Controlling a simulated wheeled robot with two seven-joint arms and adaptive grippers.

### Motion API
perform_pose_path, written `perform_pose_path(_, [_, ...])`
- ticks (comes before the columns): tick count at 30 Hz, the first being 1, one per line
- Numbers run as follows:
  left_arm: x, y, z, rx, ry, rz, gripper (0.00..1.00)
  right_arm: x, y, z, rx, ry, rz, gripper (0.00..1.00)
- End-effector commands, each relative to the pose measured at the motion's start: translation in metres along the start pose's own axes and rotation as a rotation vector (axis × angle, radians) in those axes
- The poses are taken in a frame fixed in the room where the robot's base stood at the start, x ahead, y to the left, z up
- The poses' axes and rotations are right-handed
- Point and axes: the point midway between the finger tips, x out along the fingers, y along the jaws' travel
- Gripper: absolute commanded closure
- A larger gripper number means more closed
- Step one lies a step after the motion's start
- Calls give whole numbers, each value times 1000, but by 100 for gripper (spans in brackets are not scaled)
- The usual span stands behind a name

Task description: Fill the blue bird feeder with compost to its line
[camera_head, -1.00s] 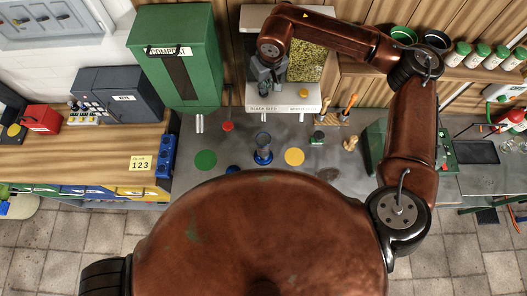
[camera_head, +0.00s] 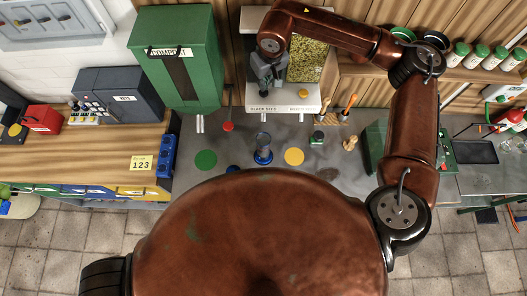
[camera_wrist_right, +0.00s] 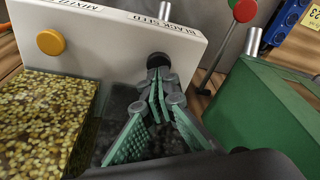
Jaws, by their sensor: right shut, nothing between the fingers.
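The blue bird feeder (camera_head: 263,156), a clear tube on a blue base, stands upright on the grey bench below the seed dispenser. Its fill line and contents are too small to tell. The green compost dispenser (camera_head: 203,55) with a spout is at the upper left; its green side (camera_wrist_right: 262,105) shows in the right wrist view. My right gripper (camera_head: 268,88) is shut and empty at the front of the black seed side. In the right wrist view its fingertips (camera_wrist_right: 159,76) are at the black knob (camera_wrist_right: 158,60), partly hiding it; contact is unclear. My left gripper is not in view.
The seed dispenser (camera_head: 285,107) has a yellow knob (camera_head: 303,93) beside the black seed side. A red-knobbed lever (camera_head: 228,127) stands left of it. Green (camera_head: 206,160) and yellow (camera_head: 294,156) discs flank the feeder.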

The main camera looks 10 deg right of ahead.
Motion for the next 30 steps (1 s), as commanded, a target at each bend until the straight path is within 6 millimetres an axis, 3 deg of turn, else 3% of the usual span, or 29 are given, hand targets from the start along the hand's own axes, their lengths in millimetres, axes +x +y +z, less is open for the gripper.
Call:
perform_pose_path(22, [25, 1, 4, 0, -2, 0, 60, 28, 0, 6, 0, -1, 0, 100])
perform_pose_path(30, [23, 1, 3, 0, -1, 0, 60, 26, 0, 6, 0, -2, 0, 100])
